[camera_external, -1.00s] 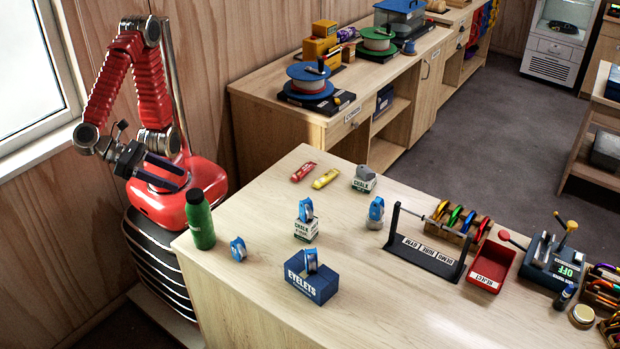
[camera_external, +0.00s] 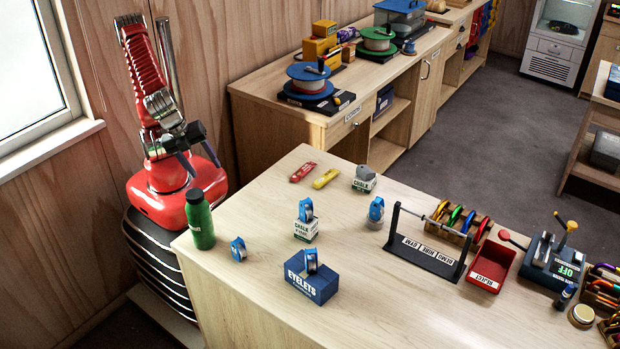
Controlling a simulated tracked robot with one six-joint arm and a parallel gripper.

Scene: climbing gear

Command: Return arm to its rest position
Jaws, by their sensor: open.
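My red arm is folded up above my red base at the left, in front of the wood-panelled wall. My gripper (camera_external: 172,170) is open and empty, with its dark fingers close over the red base. It is behind and to the left of the green bottle (camera_external: 200,220), apart from the table. The bottle stands upright at the table's left corner.
A window (camera_external: 28,70) is at the left. A wooden counter (camera_external: 280,125) stands behind.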

